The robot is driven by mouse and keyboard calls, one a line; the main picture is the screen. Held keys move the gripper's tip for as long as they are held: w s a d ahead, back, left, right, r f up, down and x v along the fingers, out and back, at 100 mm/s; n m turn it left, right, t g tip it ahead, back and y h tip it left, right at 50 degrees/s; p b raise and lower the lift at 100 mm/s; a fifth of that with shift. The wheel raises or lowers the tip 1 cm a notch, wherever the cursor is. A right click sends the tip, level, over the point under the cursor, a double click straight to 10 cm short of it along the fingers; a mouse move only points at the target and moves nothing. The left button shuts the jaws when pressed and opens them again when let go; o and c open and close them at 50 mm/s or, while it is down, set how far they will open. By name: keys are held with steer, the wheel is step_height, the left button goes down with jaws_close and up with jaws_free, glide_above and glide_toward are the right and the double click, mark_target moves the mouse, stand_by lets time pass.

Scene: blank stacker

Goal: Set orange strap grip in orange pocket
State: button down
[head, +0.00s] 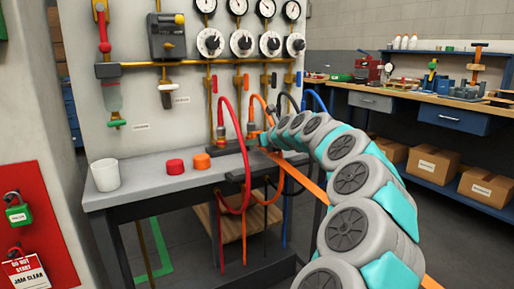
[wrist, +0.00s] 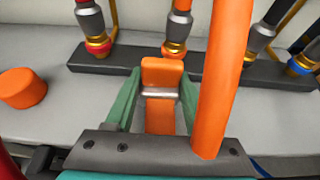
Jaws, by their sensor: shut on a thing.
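The orange strap grip (wrist: 162,72) is an orange block with a metal band and an orange strap end below it. My gripper (wrist: 160,86) is shut on it, with a green finger on either side. In the head view my gripper (head: 262,140) is at the back of the grey bench, by the hose fittings, and the grip is too small to make out. An orange strap (head: 300,178) runs from there down to the right, behind my arm. The grip's top end is just in front of the orange-collared fitting (wrist: 175,48) on a dark bar. I cannot make out the orange pocket.
An orange hose (wrist: 222,70) crosses close on the right in the wrist view. Red, black and blue fittings share the dark bar (wrist: 130,66). A white cup (head: 106,174), red cap (head: 175,167) and orange cap (head: 201,160) stand on the bench's left part.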

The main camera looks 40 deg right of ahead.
steer(key=shift+f, duration=0.9)
steer(key=shift+f, duration=0.15)
steer(key=shift+c, duration=1.2)
jaws_free()
steer(key=shift+s+r, duration=0.25)
steer(key=b+v, duration=0.1)
steer(key=v, duration=1)
steer(key=shift+s, duration=0.2)
steer(key=shift+a+r, duration=0.1)
